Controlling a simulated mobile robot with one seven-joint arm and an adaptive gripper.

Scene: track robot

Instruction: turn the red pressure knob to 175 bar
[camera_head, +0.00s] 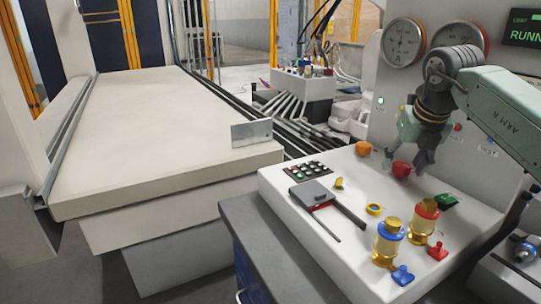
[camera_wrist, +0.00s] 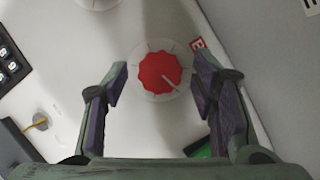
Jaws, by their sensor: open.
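The red pressure knob (camera_wrist: 159,72) shows in the wrist view as a scalloped disc with a pale pointer line toward its lower right. It sits on a round white dial with tick marks. My gripper (camera_wrist: 160,82) is open, its two fingers on either side of the knob and apart from it. In the head view my gripper (camera_head: 408,160) hangs over the console, close to the red knob (camera_head: 401,168). Two round gauges (camera_head: 403,43) are on the upright panel behind. Their readings are too small to tell.
The white console (camera_head: 290,200) also carries an orange knob (camera_head: 363,148), a green switch (camera_head: 446,201), a keypad (camera_head: 308,170), and blue-topped (camera_head: 388,240) and red-topped (camera_head: 424,217) cylinders in front. The upright panel (camera_head: 385,85) stands close behind my gripper. A large pale table (camera_head: 150,130) is at the left.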

